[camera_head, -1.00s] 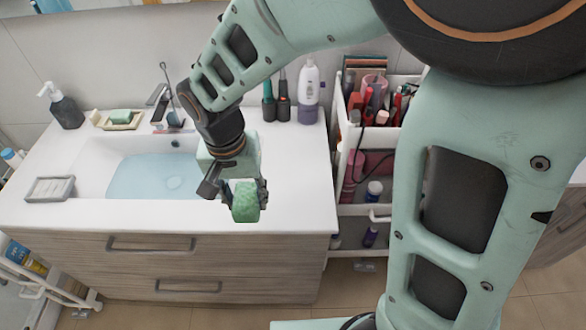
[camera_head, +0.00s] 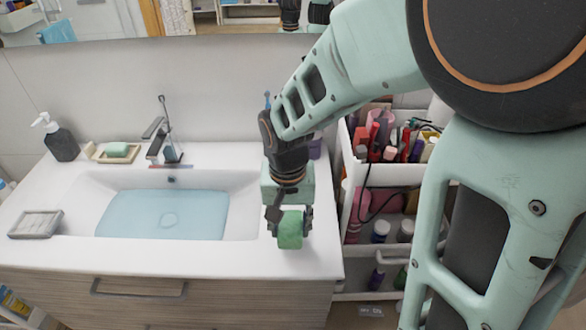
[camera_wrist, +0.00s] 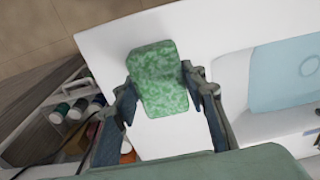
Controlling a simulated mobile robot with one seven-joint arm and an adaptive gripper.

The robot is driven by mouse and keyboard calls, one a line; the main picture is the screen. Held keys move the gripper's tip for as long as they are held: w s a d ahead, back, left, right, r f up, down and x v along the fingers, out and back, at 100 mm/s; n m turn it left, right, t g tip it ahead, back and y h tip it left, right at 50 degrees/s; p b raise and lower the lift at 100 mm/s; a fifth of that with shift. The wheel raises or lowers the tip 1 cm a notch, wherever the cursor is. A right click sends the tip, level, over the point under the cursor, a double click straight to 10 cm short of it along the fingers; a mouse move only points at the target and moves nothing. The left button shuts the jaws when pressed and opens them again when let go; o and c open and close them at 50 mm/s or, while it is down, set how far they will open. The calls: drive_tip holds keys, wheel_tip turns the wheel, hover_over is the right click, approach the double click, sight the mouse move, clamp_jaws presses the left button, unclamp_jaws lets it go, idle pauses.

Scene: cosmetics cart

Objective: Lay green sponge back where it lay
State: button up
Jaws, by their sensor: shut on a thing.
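The green sponge (camera_head: 290,230) is a mottled green block. My gripper (camera_head: 289,222) is shut on it, over the right end of the white counter (camera_head: 254,259), to the right of the basin. In the wrist view, the sponge (camera_wrist: 159,80) sits between the two fingertips (camera_wrist: 160,82), with the white counter top behind it. The sponge appears held above the counter; the exact gap cannot be told. A pale green block (camera_head: 116,149) in a beige dish is at the back left of the counter.
The basin (camera_head: 165,212) holds blue water. A grey dish (camera_head: 36,223) lies at the left front; a dark soap bottle (camera_head: 61,142) and the faucet (camera_head: 154,128) stand at the back. A cosmetics cart (camera_head: 381,173) stands right of the counter.

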sight(297, 235)
drive_tip(key=shift+w+d+f, duration=0.15)
drive_tip(key=shift+d+f, duration=0.15)
drive_tip(key=shift+f, duration=0.15)
drive_tip(key=f+b, duration=0.2)
drive_tip(key=d+f+b, duration=0.1)
drive_tip(key=shift+w+f, duration=0.3)
drive_tip(key=shift+w, duration=0.05)
drive_tip(key=shift+f, duration=0.3)
drive_tip(key=shift+b, duration=0.3)
drive_tip(key=shift+f, duration=0.2)
drive_tip(key=o, duration=1)
drive_tip(key=shift+r, duration=0.15)
